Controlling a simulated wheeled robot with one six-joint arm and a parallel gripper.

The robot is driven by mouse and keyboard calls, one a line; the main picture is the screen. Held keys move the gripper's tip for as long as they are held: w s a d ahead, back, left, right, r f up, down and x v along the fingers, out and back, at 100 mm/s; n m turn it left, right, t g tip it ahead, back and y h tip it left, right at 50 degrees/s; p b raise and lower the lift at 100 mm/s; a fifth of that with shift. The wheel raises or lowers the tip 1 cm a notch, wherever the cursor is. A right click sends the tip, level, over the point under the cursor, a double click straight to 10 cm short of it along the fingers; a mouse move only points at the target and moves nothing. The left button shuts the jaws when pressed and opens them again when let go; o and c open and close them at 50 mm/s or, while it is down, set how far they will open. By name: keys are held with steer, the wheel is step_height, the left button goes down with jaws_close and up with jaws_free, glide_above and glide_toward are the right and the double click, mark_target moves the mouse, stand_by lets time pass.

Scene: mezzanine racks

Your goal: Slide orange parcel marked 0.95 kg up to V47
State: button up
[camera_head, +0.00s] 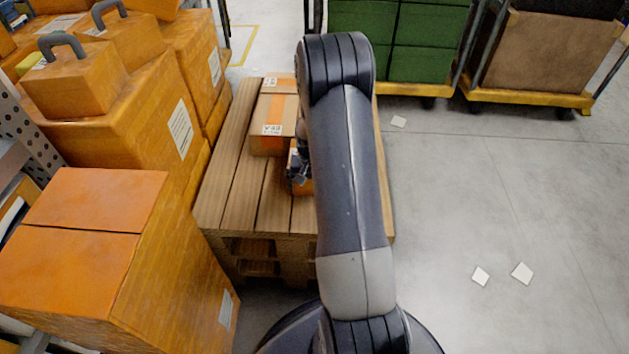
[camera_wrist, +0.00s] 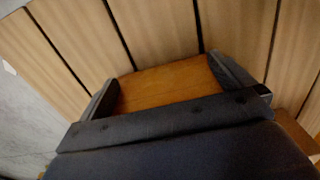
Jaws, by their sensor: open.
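An orange parcel (camera_head: 303,186) sits on the wooden pallet (camera_head: 222,205), mostly hidden behind my arm in the head view. In the wrist view the orange parcel (camera_wrist: 165,88) lies between the two fingers of my gripper (camera_wrist: 170,82). The fingers are open, one on each side of it; I cannot tell whether they touch it. Its weight mark is not visible. A brown carton (camera_head: 272,140) with an orange band and a white label stands just beyond, at the left. The label is too small to read surely as V47. Another labelled carton (camera_head: 279,86) stands behind it.
Large orange cases (camera_head: 130,110) are stacked along the pallet's left side, with an orange box (camera_head: 90,245) nearer. Green crates (camera_head: 430,40) and a brown box (camera_head: 545,55) stand on wheeled carts at the back. The grey floor (camera_head: 480,200) at the right is clear apart from small white squares.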

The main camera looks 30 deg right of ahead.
steer(key=shift+w+d, duration=0.25)
steer(key=shift+w, duration=0.1)
stand_by(0.4)
steer(key=shift+s+a, duration=0.45)
steer(key=shift+s, duration=0.2)
steer(key=shift+s+a, duration=0.4)
steer(key=shift+s, duration=0.2)
step_height(320, 180, up, 13)
steer(key=p, duration=0.9)
steer(key=shift+f, duration=0.15)
step_height(320, 180, down, 13)
steer(key=b, duration=0.9)
steer(key=shift+r, duration=0.3)
